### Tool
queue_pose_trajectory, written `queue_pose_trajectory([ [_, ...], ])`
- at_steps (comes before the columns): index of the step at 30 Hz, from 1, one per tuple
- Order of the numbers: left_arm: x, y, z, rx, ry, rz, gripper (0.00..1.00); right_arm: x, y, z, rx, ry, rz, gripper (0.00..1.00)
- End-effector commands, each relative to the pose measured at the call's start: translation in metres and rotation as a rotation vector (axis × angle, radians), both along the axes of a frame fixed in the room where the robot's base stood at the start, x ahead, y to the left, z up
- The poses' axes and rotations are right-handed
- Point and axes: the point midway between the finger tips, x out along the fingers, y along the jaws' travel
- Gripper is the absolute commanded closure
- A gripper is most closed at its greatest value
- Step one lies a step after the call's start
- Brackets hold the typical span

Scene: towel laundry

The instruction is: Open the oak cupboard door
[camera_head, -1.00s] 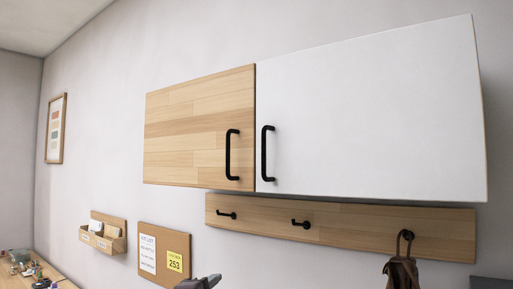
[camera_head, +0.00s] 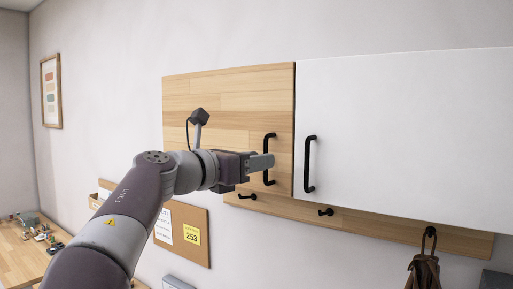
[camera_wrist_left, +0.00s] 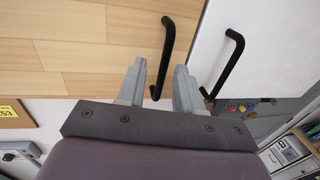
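The oak cupboard door (camera_head: 225,95) is at the centre of the head view and looks closed. Its black bar handle (camera_head: 269,140) stands upright near the door's right edge. My left gripper (camera_head: 268,161) reaches in from the left at the handle's height. In the left wrist view, its two grey fingers (camera_wrist_left: 160,68) are apart, with the oak door's handle (camera_wrist_left: 167,47) showing between them. I cannot tell whether they touch the handle. My right gripper is in neither view.
A white door (camera_head: 405,130) with its own black handle (camera_head: 309,163) is directly right of the oak door. A hook rail (camera_head: 370,222) runs below, with a brown item (camera_head: 423,270) hanging from it. A pinboard (camera_head: 190,232) is on the wall lower left.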

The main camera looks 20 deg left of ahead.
Motion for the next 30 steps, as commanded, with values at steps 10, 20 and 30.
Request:
queue_pose_trajectory([
  [10, 0.0055, -0.0038, -0.0011, -0.001, 0.001, -0.001, 0.65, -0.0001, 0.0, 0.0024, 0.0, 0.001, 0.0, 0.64],
  [20, 0.0052, -0.0036, -0.0002, -0.001, 0.0, 0.0, 1.0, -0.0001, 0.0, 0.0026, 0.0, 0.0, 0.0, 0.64],
  [30, 0.0048, -0.0035, 0.0006, -0.002, -0.003, 0.0, 1.0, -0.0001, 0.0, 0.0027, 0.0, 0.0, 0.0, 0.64],
])
